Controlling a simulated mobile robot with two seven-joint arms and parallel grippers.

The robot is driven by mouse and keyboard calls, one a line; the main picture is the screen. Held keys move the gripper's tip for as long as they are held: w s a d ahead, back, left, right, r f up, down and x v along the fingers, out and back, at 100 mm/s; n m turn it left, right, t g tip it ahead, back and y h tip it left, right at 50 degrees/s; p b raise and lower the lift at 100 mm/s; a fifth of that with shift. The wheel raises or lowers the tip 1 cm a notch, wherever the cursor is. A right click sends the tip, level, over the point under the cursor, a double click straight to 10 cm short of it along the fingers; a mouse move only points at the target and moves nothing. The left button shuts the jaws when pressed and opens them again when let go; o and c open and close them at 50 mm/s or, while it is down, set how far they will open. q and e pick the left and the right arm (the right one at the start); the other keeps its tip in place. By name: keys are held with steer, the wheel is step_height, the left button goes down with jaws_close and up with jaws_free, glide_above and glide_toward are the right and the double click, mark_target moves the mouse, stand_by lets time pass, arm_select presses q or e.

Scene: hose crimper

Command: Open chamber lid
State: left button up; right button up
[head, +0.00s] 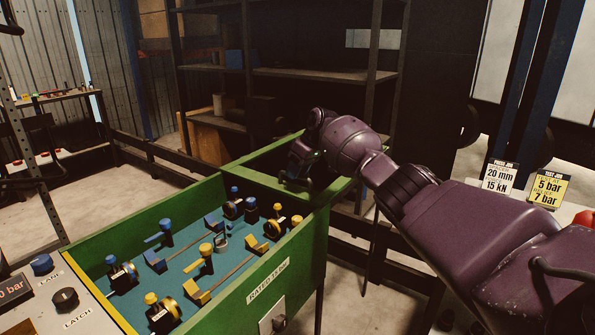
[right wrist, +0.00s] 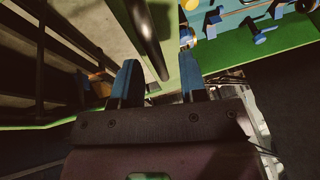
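The green chamber (head: 285,285) stands open at the top in the head view, and its blue floor shows. A green-framed panel (head: 262,160), which looks like the lid, extends from its far side, swung away from the opening. My right gripper (head: 300,165) is at this panel, partly hidden by its own wrist. In the right wrist view its two blue fingers (right wrist: 158,82) are apart. A dark rounded bar (right wrist: 148,35), perhaps a handle, lies beyond them near a green edge (right wrist: 188,75). I cannot tell whether the fingers touch the frame. My left gripper is out of view.
Several fittings with blue and yellow knobs (head: 205,250) stand inside the chamber. A control panel with a black latch knob (head: 65,298) is at the lower left. Dark shelving (head: 320,75) stands behind. Two job cards (head: 500,176) (head: 548,188) are at the right.

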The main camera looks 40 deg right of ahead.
steer(key=p+v, duration=0.2)
steer(key=v, duration=0.8)
steer(key=shift+r, duration=0.35)
steer(key=shift+s+d, duration=0.15)
